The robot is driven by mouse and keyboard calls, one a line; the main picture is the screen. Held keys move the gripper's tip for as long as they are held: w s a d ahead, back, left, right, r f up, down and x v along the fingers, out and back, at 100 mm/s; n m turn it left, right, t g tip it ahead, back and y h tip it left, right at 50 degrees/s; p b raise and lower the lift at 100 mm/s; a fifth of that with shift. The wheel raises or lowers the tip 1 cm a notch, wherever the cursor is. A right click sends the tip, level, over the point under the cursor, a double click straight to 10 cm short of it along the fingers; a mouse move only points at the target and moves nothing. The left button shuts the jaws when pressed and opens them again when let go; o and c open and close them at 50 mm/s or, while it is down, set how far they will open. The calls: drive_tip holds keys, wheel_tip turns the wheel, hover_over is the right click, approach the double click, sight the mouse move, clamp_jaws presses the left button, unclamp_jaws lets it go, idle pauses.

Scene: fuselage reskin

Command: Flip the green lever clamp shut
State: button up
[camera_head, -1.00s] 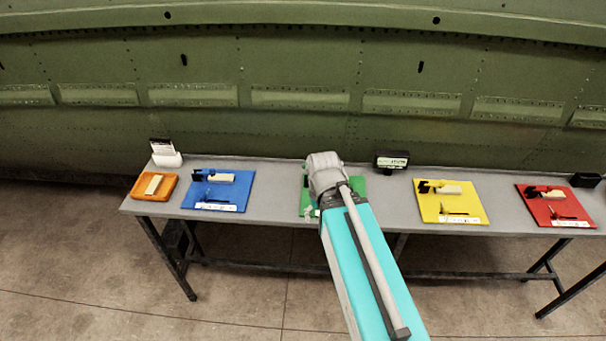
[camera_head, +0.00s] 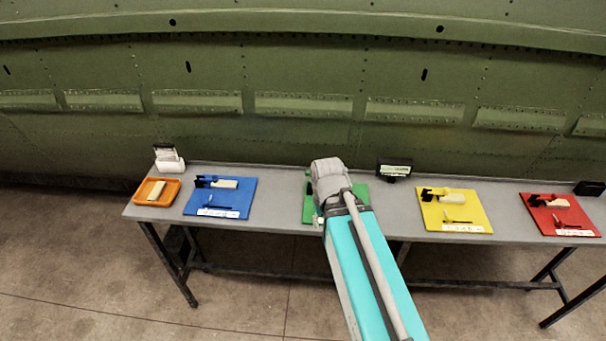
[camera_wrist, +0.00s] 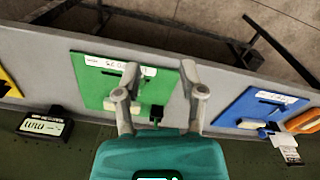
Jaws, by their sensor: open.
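The green board (camera_head: 307,211) lies on the table, mostly hidden behind my arm in the head view. In the wrist view the green board (camera_wrist: 95,85) shows more fully, with a white label strip near its edge. A black clamp part (camera_wrist: 156,113) and a cream block (camera_wrist: 145,112) sit on the board, partly hidden by my gripper. Whether the lever is up or down cannot be told. My gripper (camera_wrist: 160,67) is open and empty, with its two fingers apart over the board and the clamp part showing between them.
Blue (camera_head: 235,202), yellow (camera_head: 470,218) and red (camera_head: 575,222) boards with similar clamps lie along the grey table (camera_head: 275,202). An orange tray (camera_head: 170,196), a white holder (camera_head: 168,163) and a black display (camera_head: 394,168) stand there too. The green fuselage wall (camera_head: 300,130) rises behind.

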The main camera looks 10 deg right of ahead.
drive_tip(key=shift+w+a, duration=0.1)
drive_tip(key=shift+w, duration=0.45)
drive_tip(key=shift+c, duration=1.1)
drive_tip(key=w+a+n+h, duration=0.1)
drive_tip(key=w+n, duration=0.1)
drive_tip(key=w, duration=0.2)
drive_tip(key=w+a+r+n+h, duration=0.1)
drive_tip(key=w+n, duration=0.2)
drive_tip(key=w, duration=0.1)
drive_tip(key=w+a+n+h+p, duration=0.1)
drive_tip(key=w+n, duration=0.2)
drive_tip(key=shift+w+a+r, duration=0.4)
clamp_jaws()
drive_tip(key=w+a+r+n+h, duration=0.3)
drive_tip(key=w+a+n, duration=0.5)
drive_tip(key=w, duration=0.4)
drive_tip(key=shift+w+a+r+n+h+p, duration=0.3)
drive_tip(key=shift+n+h+p, duration=0.2)
drive_tip(key=shift+n, duration=0.2)
